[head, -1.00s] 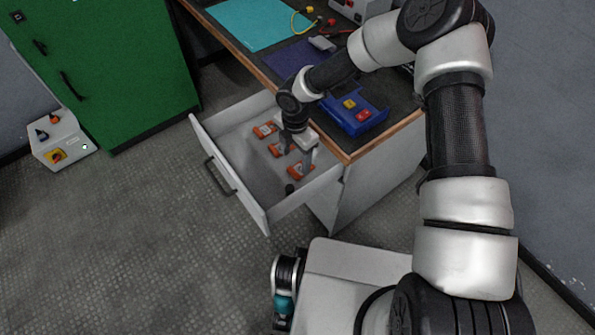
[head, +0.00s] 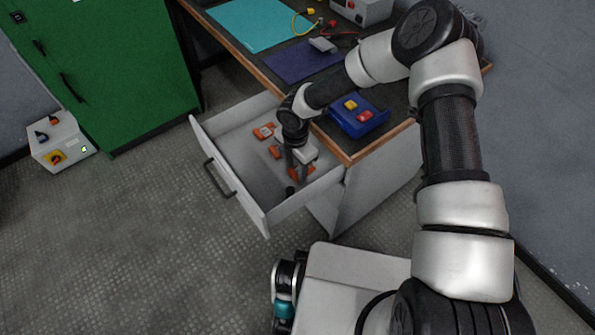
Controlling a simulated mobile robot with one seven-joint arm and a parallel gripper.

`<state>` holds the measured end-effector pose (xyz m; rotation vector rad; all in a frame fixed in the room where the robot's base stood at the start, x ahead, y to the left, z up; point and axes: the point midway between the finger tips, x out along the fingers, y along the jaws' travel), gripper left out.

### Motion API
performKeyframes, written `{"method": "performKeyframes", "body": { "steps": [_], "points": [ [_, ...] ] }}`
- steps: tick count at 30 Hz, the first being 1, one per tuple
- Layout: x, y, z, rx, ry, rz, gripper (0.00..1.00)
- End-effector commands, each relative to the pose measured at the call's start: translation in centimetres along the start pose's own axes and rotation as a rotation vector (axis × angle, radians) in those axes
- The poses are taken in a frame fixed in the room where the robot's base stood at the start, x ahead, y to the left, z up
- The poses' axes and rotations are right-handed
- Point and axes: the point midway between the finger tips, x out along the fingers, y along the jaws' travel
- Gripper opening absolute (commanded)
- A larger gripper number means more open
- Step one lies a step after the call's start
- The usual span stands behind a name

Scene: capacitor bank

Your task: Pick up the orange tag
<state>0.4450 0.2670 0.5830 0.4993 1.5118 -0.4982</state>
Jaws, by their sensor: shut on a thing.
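Orange tags lie in the open white drawer (head: 236,160). One orange tag (head: 264,131) is at the back of the row and another orange tag (head: 275,152) is in the middle, partly behind my arm. The nearest orange tag (head: 295,173) is by the drawer's right side, largely covered by my gripper. My gripper (head: 302,171) points down into the drawer and is shut on this nearest tag. The exact contact of the fingers is too small to see.
The wooden-edged worktop (head: 340,150) overhangs beside the drawer. On it are a blue tray (head: 352,127) with a yellow and a red block, a purple mat (head: 295,62) and a teal mat (head: 255,25). A small dark object (head: 290,190) is near the drawer's front corner.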

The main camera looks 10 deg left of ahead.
Motion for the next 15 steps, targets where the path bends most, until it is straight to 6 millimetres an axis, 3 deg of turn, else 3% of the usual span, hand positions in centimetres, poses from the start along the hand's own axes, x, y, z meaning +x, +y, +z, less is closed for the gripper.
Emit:
{"method": "performKeyframes", "body": {
  "steps": [5,15],
  "points": [
    [-1.0,0.0,0.0,0.0,-0.001,0.001,0.18],
    [-7.6,0.0,0.1,0.001,-0.001,0.002,0.18]
  ]
}}
